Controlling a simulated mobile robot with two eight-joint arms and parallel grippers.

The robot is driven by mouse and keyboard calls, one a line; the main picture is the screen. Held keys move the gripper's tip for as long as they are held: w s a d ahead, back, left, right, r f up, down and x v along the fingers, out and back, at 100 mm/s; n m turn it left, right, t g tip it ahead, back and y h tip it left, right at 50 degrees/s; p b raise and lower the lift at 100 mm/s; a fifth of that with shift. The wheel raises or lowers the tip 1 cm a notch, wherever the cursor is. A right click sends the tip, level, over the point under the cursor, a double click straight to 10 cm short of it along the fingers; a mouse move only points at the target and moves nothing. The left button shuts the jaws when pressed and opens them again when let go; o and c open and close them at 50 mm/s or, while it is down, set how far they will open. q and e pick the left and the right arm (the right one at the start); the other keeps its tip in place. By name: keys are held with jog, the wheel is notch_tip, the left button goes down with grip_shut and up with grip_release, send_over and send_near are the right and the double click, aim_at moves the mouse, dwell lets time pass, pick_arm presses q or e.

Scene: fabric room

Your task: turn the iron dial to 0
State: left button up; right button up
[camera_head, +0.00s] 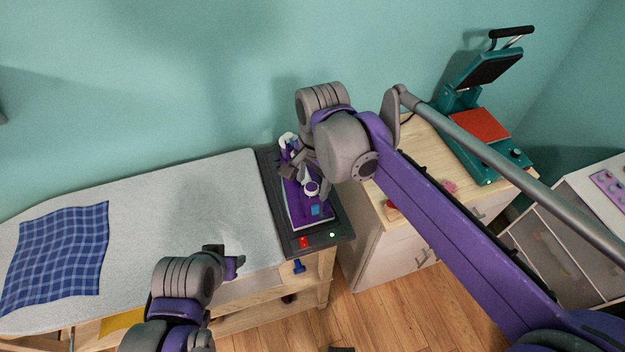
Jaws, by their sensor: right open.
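The purple iron (295,205) rests on a dark grey stand (275,200) at the right end of the ironing board. A round white dial (311,188) shows on the iron's upper side; its marking is too small to read. My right gripper (299,180) is over the iron, open, its fingers close to the dial; I cannot tell whether they touch it. My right wrist hides part of the iron's far side. My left gripper (236,262) is over the board's front edge, left of the stand, and apart from the iron. Its finger gap does not show clearly.
A blue plaid cloth (58,255) lies on the grey ironing board (180,205). The stand has a red switch (304,242) and a green light. A wooden cabinet (372,235) stands to the right, with a teal heat press (480,130) on it. The wall is close behind.

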jog(key=shift+c, duration=0.2)
grip_shut()
